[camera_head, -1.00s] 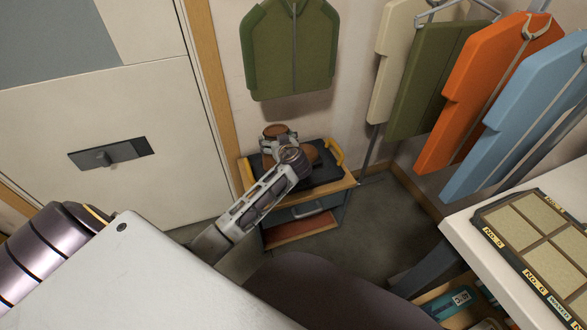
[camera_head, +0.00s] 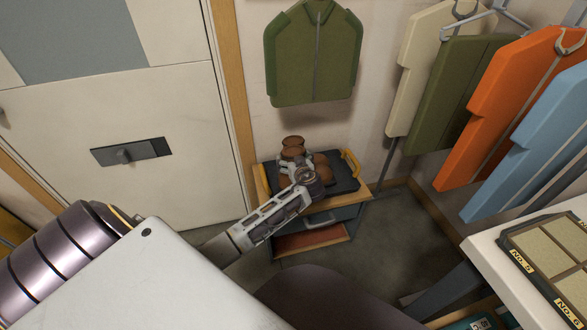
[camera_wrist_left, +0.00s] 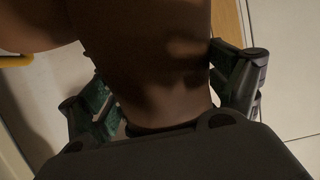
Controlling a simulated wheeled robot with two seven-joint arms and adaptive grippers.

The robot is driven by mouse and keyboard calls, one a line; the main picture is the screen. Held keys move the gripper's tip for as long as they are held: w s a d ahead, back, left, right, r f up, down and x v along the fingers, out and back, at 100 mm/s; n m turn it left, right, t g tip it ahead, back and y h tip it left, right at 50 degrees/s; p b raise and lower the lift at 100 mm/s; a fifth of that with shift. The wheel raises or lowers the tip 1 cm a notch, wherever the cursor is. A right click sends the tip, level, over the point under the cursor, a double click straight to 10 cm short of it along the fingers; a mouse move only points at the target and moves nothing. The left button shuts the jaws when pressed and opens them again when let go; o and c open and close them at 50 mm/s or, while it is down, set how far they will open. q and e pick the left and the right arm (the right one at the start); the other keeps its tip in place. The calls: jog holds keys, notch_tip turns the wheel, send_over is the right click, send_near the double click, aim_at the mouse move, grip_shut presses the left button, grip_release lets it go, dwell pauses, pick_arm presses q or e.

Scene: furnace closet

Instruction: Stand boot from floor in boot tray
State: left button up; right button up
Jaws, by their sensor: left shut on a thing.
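My left gripper (camera_head: 304,177) is at the boot tray in the head view. In the left wrist view its fingers (camera_wrist_left: 168,92) are on either side of a brown boot (camera_wrist_left: 150,65), shut on it. The dark boot tray (camera_head: 345,182) with yellow handles sits on top of a small cabinet. Brown boot parts (camera_head: 293,142) show above and behind the gripper, over the tray. The gripper hides much of them, so I cannot tell whether the held boot touches the tray. My right gripper is not in view.
The small cabinet (camera_head: 345,214) stands against the wall beside a white door (camera_head: 120,110). A green jacket (camera_head: 313,55) hangs above it. More jackets, one orange (camera_head: 500,120), hang at the right. A white table (camera_head: 490,250) is at the lower right. Floor shows right of the cabinet.

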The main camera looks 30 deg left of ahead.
pick_arm(q)
jog(key=shift+r, duration=0.1)
notch_tip(320, 180, down, 4)
jog(key=shift+r+b, duration=0.15)
jog(key=shift+b, duration=0.4)
jog(key=o, duration=1.7)
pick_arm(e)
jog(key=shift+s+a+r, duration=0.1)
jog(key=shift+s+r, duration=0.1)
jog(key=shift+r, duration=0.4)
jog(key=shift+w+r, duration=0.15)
